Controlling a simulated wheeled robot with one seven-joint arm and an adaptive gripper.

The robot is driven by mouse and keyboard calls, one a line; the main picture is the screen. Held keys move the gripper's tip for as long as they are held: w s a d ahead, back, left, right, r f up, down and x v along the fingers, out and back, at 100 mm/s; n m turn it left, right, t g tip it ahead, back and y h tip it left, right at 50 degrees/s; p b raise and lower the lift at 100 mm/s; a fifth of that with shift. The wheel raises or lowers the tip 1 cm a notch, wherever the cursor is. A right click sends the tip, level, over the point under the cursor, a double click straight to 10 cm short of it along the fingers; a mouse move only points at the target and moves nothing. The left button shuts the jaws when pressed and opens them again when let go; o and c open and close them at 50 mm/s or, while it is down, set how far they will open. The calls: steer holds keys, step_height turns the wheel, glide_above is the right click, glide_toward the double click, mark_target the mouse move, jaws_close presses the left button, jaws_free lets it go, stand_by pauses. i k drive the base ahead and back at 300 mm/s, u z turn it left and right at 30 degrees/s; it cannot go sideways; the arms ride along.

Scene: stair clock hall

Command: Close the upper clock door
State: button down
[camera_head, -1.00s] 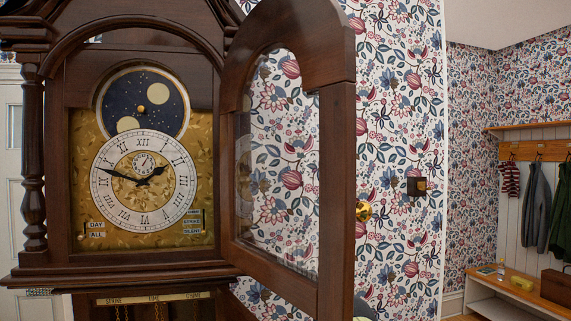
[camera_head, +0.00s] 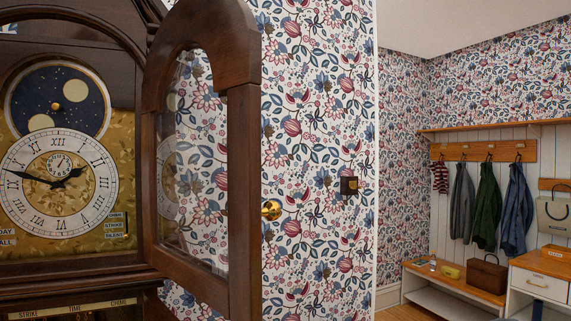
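The upper clock door (camera_head: 242,170) is a dark wooden arched frame with a glass pane. It stands open, swung out to the right of the clock face. A round brass knob (camera_head: 271,210) shows at its outer right edge. The tall clock (camera_head: 140,265) is at the left, its white dial (camera_head: 60,185) and moon disc (camera_head: 56,102) uncovered. The left part of the clock is cut off by the picture edge. My gripper is not in view.
At the right are hanging coats (camera_head: 487,206), a bench (camera_head: 450,281) with a brown bag (camera_head: 487,274), and a white drawer unit (camera_head: 540,284).

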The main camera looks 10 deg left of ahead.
mark_target(228, 34)
steer(key=z, duration=0.5)
steer(key=i, duration=1.35)
steer(key=u, duration=2.2)
steer(key=k, duration=1.2)
steer(key=u, duration=0.15)
